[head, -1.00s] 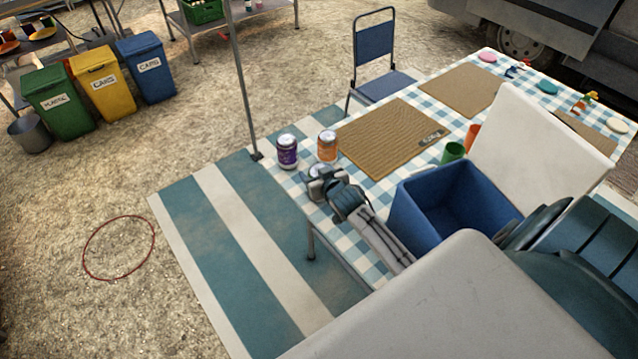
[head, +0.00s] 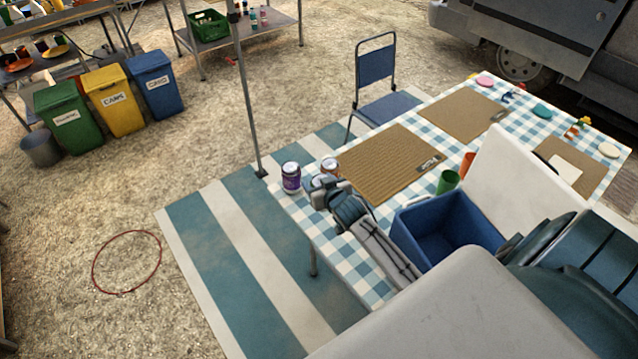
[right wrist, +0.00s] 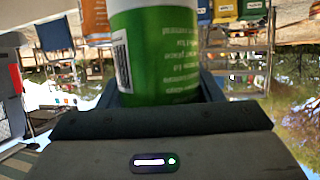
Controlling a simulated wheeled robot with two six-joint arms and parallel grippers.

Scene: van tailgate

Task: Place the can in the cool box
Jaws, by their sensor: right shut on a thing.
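My right gripper (head: 324,188) is shut on a green can (right wrist: 160,55), which fills the middle of the right wrist view. In the head view the gripper is over the near left corner of the checked table, and it hides most of the can. The cool box (head: 405,232) is blue and stands on the table to the right of the gripper. Its white lid (head: 520,180) is raised, and the part of its inside that shows looks empty. My left gripper is not in view.
A purple can (head: 291,178) stands at the table corner, left of the gripper. A green cup (head: 447,182) stands behind the cool box. A brown placemat (head: 385,160) lies beyond the gripper. A pole (head: 248,100) rises near the table corner.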

